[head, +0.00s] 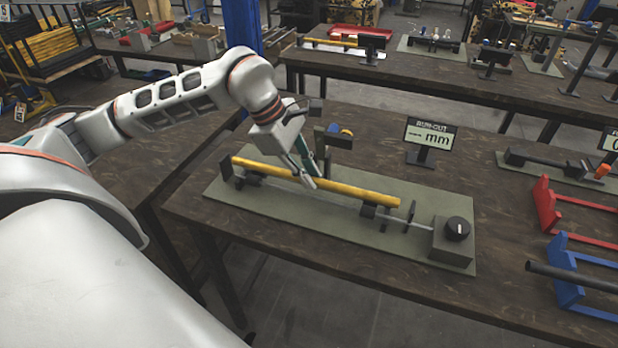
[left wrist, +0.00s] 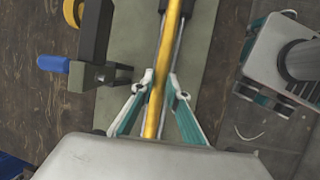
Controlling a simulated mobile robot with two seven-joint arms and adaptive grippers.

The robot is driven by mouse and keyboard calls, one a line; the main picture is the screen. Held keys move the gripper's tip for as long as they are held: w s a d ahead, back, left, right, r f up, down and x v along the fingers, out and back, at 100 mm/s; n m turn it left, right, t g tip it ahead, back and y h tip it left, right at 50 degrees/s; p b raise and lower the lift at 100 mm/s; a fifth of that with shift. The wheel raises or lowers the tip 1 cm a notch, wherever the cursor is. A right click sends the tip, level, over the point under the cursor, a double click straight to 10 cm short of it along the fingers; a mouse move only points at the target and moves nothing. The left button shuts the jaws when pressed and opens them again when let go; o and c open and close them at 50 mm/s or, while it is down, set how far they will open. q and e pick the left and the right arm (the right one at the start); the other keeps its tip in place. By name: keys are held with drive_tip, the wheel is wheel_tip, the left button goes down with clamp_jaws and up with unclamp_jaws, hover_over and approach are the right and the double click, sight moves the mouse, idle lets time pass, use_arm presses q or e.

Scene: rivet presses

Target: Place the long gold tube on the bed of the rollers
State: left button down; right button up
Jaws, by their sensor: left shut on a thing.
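The long gold tube (head: 352,190) lies lengthwise over the run-out fixture (head: 290,217) on the bench, and it also shows in the left wrist view (left wrist: 167,45). My left gripper (head: 307,182) is shut on the tube near its middle; in the left wrist view its fingers (left wrist: 160,83) are on both sides of the tube. The tube's left end is over the dark roller support (head: 227,170), its right end over the other support (head: 370,209). I cannot tell whether it touches the rollers or hangs just above them.
A dial gauge arm with a blue part (left wrist: 54,64) stands behind the tube. A knob box (head: 453,240) with a thin rod is at the fixture's right end. A RUN-OUT display (head: 430,137) stands behind. Red (head: 546,206) and blue (head: 566,272) racks are at the right.

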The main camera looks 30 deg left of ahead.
use_arm(q)
drive_tip(key=shift+f, duration=0.65)
drive_tip(key=shift+f, duration=0.1)
drive_tip(key=c, duration=2)
unclamp_jaws()
drive_tip(key=shift+r, duration=0.3)
drive_tip(key=v, duration=1.1)
drive_tip(key=shift+s+a+r, duration=0.1)
drive_tip(key=shift+a+r, duration=0.1)
drive_tip(key=shift+r, duration=0.1)
